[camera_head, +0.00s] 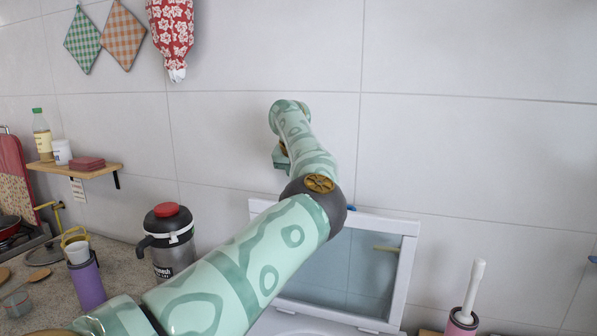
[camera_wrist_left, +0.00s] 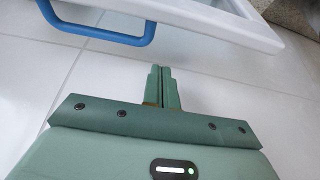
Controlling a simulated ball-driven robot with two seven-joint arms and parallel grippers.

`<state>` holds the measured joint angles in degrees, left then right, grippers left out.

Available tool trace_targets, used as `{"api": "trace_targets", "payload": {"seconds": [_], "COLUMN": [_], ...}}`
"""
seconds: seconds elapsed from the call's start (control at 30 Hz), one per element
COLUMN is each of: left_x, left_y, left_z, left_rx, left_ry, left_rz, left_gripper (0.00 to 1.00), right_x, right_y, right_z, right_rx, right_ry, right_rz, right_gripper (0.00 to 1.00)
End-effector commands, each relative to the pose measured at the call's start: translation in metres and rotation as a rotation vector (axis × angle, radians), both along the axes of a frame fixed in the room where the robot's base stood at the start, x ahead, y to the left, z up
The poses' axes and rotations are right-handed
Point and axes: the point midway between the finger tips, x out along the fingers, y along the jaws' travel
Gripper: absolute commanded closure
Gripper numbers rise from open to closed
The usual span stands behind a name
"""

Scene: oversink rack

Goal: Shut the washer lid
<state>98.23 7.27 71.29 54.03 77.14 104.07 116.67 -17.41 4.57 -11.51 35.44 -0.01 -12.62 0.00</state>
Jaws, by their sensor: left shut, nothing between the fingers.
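The washer lid (camera_head: 404,275) stands raised near the tiled wall in the head view, a white frame around a glass pane. My left arm crosses in front of its left part. A bit of its blue handle (camera_head: 351,207) shows at the top edge. In the left wrist view the white lid frame (camera_wrist_left: 215,32) and the blue handle (camera_wrist_left: 105,36) are at the top. My left gripper (camera_wrist_left: 163,72) is shut and empty, apart from the handle in that picture. In the head view the fingertips cannot be made out. My right gripper is not in view.
A dark canister with a red top (camera_head: 168,240) stands on the counter left of the lid. A purple cup (camera_head: 88,284) is further left. A brush in a holder (camera_head: 468,305) stands to the right. A wooden shelf (camera_head: 75,170) is on the wall.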

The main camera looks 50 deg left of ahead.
Motion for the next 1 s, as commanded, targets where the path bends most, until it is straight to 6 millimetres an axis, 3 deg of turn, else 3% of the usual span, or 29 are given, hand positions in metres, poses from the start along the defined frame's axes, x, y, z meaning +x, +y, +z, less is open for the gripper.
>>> {"api": "trace_targets", "payload": {"seconds": [0.13,0.5,1.0], "left_x": [0.01,-0.023,-0.025], "left_y": [0.006,-0.012,-0.012], "left_z": [-0.028,-0.028,-0.03], "left_rx": [0.0,0.002,0.005], "left_ry": [0.002,0.001,-0.002], "left_rz": [0.0,0.002,0.0], "left_gripper": [1.0,1.0,1.0], "right_x": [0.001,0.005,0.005], "right_y": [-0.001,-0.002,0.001], "right_z": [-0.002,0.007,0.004], "right_rx": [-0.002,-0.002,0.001], "right_ry": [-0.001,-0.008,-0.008], "right_rz": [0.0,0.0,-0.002], "right_gripper": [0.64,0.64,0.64]}}
